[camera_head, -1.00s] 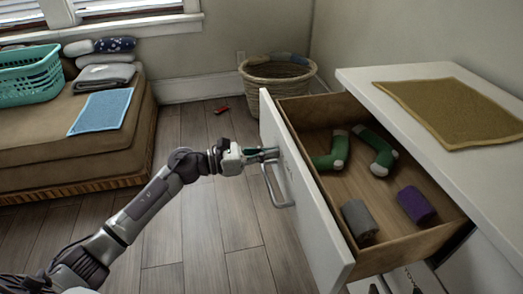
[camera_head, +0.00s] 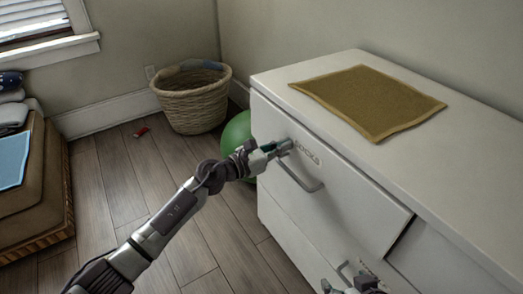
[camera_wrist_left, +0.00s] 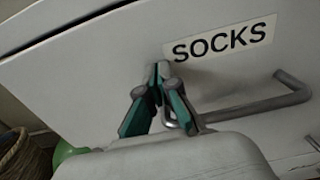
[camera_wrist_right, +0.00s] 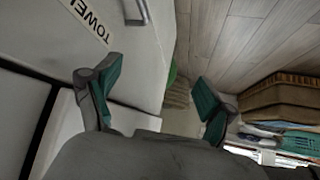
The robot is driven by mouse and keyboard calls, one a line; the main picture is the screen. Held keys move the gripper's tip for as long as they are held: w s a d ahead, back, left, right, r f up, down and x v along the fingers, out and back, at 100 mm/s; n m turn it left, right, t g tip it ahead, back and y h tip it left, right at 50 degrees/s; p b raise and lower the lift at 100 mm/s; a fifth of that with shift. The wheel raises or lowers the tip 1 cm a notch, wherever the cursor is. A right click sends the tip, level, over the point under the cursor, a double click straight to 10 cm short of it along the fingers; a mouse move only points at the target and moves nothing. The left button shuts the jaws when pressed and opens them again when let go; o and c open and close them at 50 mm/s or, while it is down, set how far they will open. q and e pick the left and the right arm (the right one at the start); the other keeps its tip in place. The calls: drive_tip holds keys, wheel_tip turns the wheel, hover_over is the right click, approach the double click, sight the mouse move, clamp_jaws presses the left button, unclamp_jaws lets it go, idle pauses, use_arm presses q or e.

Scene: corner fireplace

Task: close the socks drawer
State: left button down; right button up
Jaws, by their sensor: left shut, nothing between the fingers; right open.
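The socks drawer (camera_head: 335,195) is the upper drawer of the white dresser. Its front sits close under the top, no inside shows, and a dark gap runs along its right end; I cannot tell if it is fully flush. Its SOCKS label (camera_wrist_left: 220,41) and bar handle (camera_wrist_left: 250,109) show in the left wrist view. My left gripper (camera_head: 285,147) is shut and empty, its tips at the drawer front beside the label, seemingly touching it. My right gripper (camera_wrist_right: 160,85) is open and empty, low by the dresser front; it shows partly at the head view's bottom edge.
A lower drawer with a TOWEL label (camera_wrist_right: 85,18) is below. A brown mat (camera_head: 370,100) lies on the dresser top (camera_head: 440,165). A wicker basket (camera_head: 192,98) and green ball (camera_head: 236,140) stand beyond the dresser. A cushioned bench (camera_head: 42,185) is at left; floor between is mostly clear.

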use_arm(q)
drive_tip(key=shift+x, duration=0.95)
drive_tip(key=shift+d+r, duration=0.1)
drive_tip(key=shift+r, duration=0.05)
drive_tip(key=shift+w, duration=0.1)
use_arm(e)
drive_tip(key=shift+w+a+r+t, duration=0.35)
drive_tip(key=shift+w+r, duration=0.05)
drive_tip(key=shift+w, duration=0.15)
drive_tip(key=shift+w+a+r+t, duration=0.3)
drive_tip(key=shift+w+r+t, duration=0.1)
drive_tip(key=shift+w, duration=0.1)
use_arm(q)
drive_tip(key=shift+r, duration=0.15)
